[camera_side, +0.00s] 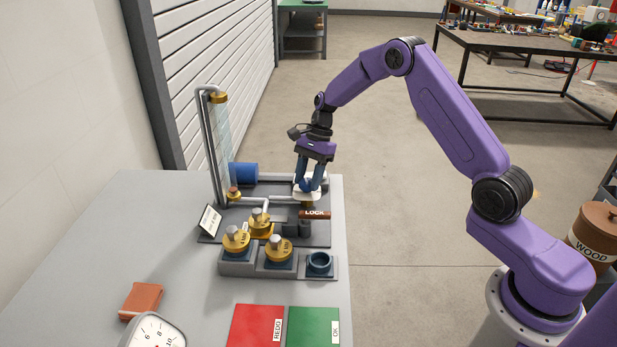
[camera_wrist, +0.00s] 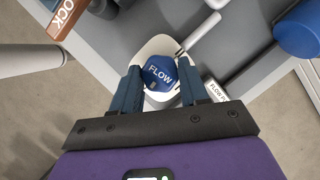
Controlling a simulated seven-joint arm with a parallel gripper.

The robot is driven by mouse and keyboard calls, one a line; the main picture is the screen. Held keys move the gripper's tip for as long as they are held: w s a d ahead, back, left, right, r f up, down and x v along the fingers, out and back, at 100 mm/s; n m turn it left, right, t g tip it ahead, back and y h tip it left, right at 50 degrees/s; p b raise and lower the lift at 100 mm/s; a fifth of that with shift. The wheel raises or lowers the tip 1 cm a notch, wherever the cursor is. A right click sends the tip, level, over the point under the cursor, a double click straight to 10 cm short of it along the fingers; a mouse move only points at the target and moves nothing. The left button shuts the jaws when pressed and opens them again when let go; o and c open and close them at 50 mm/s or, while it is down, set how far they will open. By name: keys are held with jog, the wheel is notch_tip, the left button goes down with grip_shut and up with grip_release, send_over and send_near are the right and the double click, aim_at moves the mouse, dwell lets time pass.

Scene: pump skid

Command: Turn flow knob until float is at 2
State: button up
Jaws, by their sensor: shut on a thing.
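The flow knob (camera_wrist: 160,74) is blue with the word FLOW on top, seated on a white rounded body in the wrist view. My gripper (camera_side: 309,187) points down over it, and its two blue fingers are shut on the knob from both sides. In the side view the fingers mostly hide the knob, and the white body (camera_side: 307,195) shows around them. The clear upright flow tube (camera_side: 222,135) stands at the back left of the skid. Its float and scale marks are too small to read.
A brown LOCK tag (camera_side: 314,214) is close in front of the knob. Brass-topped weights (camera_side: 236,239) sit in a grey rack. A blue motor (camera_side: 243,172) lies behind. Red (camera_side: 254,325) and green (camera_side: 313,327) mats are at the table front. The table's left is mostly clear.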

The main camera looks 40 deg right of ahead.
jog(key=n+g, duration=0.1)
jog(key=n, duration=0.1)
jog(key=n+g+h, duration=0.1)
jog(key=n, duration=0.2)
jog(key=shift+w, duration=0.15)
jog(key=n+h, duration=0.1)
jog(key=n, duration=0.2)
jog(key=n+g, duration=0.1)
jog(key=n, duration=0.1)
jog(key=shift+a+n+h, duration=0.15)
jog(key=shift+n+h, duration=0.25)
jog(key=shift+w, duration=0.1)
jog(key=o, duration=1)
jog(key=shift+v, duration=5.95)
jog(key=shift+w, duration=0.1)
